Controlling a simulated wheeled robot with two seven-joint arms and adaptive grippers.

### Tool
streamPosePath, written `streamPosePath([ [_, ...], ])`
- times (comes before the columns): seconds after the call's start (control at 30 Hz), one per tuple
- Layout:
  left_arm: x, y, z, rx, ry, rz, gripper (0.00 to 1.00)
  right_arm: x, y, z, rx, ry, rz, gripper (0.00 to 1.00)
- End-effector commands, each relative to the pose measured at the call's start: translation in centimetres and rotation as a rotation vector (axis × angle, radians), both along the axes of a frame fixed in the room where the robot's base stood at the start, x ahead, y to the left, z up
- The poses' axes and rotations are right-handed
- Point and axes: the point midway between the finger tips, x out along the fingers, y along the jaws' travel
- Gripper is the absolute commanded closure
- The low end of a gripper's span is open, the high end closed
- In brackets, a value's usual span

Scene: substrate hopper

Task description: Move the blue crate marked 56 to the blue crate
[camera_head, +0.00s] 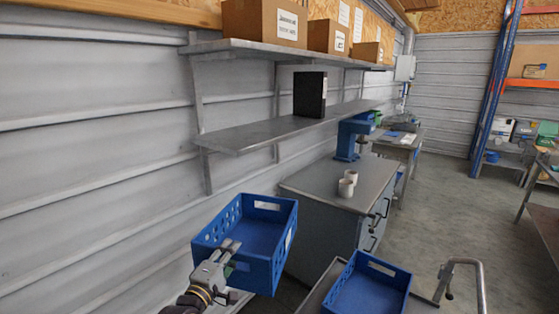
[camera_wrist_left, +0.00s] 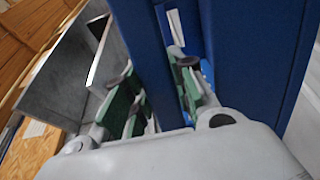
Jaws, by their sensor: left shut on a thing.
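A blue crate (camera_head: 262,274) with slotted walls hangs in the air in front of the wall, left of the metal cabinet. My left gripper (camera_head: 230,250) is shut on its near left wall. In the left wrist view the crate's blue wall (camera_wrist_left: 245,50) fills the right half, with the green-padded fingers (camera_wrist_left: 162,98) at its edge. A second blue crate (camera_head: 372,290) stands on a grey cart top at the bottom, partly cut off by the frame. My right gripper is not seen.
A metal cabinet (camera_head: 330,185) with two white cups (camera_head: 347,186) and a blue machine (camera_head: 352,138) stands behind. Wall shelves (camera_head: 250,135) hold a black box and cardboard boxes above. A bent metal handle (camera_head: 480,280) rises at the right.

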Motion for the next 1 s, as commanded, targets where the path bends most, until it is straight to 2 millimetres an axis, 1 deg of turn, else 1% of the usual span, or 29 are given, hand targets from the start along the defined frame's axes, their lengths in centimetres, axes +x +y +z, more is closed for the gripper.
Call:
streamPosePath([
  [0.47,-3.2,3.0,-6.8,-0.002,-0.005,0.128,1.0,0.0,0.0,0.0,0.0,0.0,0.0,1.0],
  [0.8,-6.6,5.3,-12.3,-0.001,-0.003,0.223,1.0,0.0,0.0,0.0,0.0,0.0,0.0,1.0],
  [1.0,-8.8,6.6,-15.0,-0.001,-0.005,0.272,1.0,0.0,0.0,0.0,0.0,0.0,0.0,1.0],
])
